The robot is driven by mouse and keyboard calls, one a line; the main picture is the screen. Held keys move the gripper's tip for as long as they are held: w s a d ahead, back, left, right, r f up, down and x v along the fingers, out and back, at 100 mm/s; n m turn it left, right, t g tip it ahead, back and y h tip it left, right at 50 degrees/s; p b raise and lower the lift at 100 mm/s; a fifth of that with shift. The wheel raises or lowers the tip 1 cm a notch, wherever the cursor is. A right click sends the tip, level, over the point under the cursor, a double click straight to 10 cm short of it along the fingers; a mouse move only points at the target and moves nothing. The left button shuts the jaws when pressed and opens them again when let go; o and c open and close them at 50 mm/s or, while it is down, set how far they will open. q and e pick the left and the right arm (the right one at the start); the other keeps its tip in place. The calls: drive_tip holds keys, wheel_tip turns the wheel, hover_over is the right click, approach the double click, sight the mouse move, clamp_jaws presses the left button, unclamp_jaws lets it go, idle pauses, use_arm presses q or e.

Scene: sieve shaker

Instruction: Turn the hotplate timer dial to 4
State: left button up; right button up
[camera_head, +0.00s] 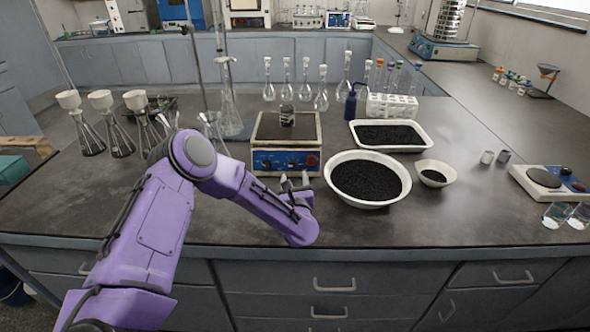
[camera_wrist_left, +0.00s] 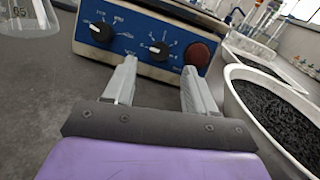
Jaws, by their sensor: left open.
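The hotplate (camera_head: 262,128) stands on the dark bench with a beaker (camera_head: 287,115) on its top plate. In the left wrist view its blue front panel (camera_wrist_left: 129,39) carries a left black dial (camera_wrist_left: 101,32), a right black dial (camera_wrist_left: 158,50) and a round red knob or light (camera_wrist_left: 197,54). Both dials have white marks; the scale print is too small to read surely. My left gripper (camera_head: 294,181) is open and empty just in front of the panel. In the wrist view its fingertips (camera_wrist_left: 160,68) lie either side of the right dial, apparently short of it. My right gripper is not in view.
A white bowl of black granules (camera_head: 341,193) sits close right of the gripper, with a white tray (camera_head: 427,143) behind it. Several flasks stand behind and left. Another heating plate (camera_head: 522,172) is far right. The bench front edge is near my arm.

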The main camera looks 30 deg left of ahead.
sight(293, 166)
use_arm(q)
drive_tip(key=x, duration=0.4)
drive_tip(key=shift+w+a+r+p, duration=0.1)
drive_tip(key=shift+a+p, duration=0.15)
drive_tip(key=shift+p, duration=0.05)
drive_tip(key=shift+w+a, duration=0.2)
drive_tip(key=shift+w, duration=0.2)
clamp_jaws()
drive_tip(key=shift+s, duration=0.1)
